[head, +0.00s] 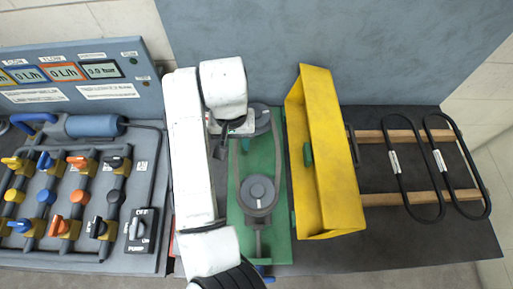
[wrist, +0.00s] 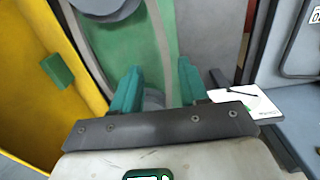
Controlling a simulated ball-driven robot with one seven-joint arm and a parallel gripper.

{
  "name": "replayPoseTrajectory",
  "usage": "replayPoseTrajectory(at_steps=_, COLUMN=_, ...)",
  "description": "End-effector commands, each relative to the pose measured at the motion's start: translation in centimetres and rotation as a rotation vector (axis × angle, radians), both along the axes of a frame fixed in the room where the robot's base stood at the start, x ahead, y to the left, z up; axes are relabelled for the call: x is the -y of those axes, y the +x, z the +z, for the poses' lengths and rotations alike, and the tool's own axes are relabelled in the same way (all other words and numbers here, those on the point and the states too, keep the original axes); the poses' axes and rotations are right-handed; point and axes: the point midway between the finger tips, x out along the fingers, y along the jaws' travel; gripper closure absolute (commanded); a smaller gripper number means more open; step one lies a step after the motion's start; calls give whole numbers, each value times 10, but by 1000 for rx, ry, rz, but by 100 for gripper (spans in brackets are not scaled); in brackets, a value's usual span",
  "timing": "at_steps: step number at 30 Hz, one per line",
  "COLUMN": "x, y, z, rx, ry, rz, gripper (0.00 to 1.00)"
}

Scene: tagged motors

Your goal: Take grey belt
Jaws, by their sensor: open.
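The grey belt (head: 277,150) is a loop around two grey pulleys, an upper one (head: 259,119) and a lower one (head: 258,190), on a green plate (head: 257,150). In the wrist view the belt (wrist: 158,35) shows as two strands. My gripper (wrist: 156,85) is open, with its two teal fingers over the green plate. One strand runs down between the fingers in the picture, and the other passes left of the left finger. I cannot tell how far above the belt the fingertips are. In the head view my white arm hides the fingers.
A yellow cover (head: 325,150) stands open beside the plate. Right of it, two black belts (head: 400,175) with white tags lie across wooden bars (head: 378,198). On the left is a panel with coloured valves (head: 75,195). A white card (wrist: 275,102) shows in the wrist view.

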Motion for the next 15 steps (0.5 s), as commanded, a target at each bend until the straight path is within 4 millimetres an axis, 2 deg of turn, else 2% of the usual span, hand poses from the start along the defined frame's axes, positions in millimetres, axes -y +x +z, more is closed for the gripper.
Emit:
replayPoseTrajectory(at_steps=5, x=0, y=0, z=-13, rx=-3, ry=-1, rz=0, gripper=56)
replayPoseTrajectory(at_steps=12, x=-1, y=1, z=-47, rx=-2, ry=0, rz=0, gripper=56)
replayPoseTrajectory(at_steps=15, x=-1, y=1, z=-53, rx=0, ry=1, rz=-1, gripper=56)
